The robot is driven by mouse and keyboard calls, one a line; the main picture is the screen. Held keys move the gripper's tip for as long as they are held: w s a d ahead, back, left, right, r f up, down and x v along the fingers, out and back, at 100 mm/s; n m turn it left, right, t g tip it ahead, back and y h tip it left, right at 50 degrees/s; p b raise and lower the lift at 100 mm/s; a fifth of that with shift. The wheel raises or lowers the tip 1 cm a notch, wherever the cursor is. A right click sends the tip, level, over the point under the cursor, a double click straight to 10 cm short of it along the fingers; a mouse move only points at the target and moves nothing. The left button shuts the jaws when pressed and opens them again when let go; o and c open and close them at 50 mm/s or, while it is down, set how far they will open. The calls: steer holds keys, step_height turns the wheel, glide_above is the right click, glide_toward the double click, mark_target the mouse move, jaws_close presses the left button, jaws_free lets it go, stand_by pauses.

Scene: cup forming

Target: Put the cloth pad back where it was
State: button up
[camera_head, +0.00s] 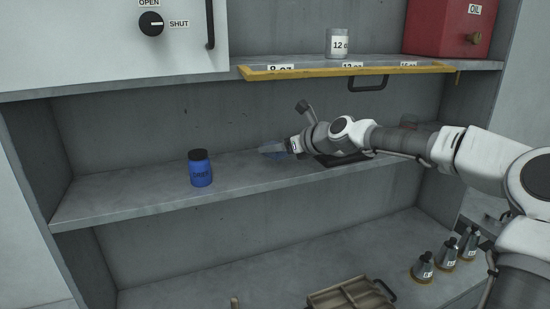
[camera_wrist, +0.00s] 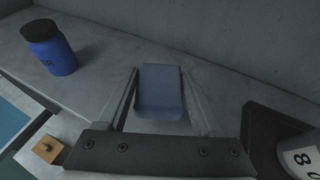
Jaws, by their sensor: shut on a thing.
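The cloth pad (camera_wrist: 161,88) is a small blue-grey block in the middle of the wrist view. My gripper (camera_wrist: 162,78) is shut on it, with one clear finger along each side. In the head view my gripper (camera_head: 268,149) reaches over the middle shelf, right of the blue jar. There the pad is small and hard to make out between the fingers. I cannot tell whether the pad touches the shelf or hangs just above it.
The blue jar (camera_head: 200,169) with a black lid stands left on the middle shelf (camera_head: 120,195). A dark tray (camera_wrist: 270,122) with a labelled metal cup (camera_wrist: 302,158) lies right of my gripper. Bare shelf separates jar and gripper. A yellow-edged rack (camera_head: 345,70) is above.

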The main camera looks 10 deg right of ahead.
mark_target(275, 169)
step_height(275, 169, down, 4)
steer(key=shift+a+r, duration=0.1)
steer(key=shift+r, duration=0.15)
steer(key=shift+w+f+p, duration=0.1)
steer(key=shift+p, duration=0.25)
steer(key=shift+w+f, duration=0.1)
steer(key=shift+f, duration=0.1)
steer(key=shift+f, duration=0.15)
steer(key=o, duration=1.3)
steer(key=shift+o, duration=0.2)
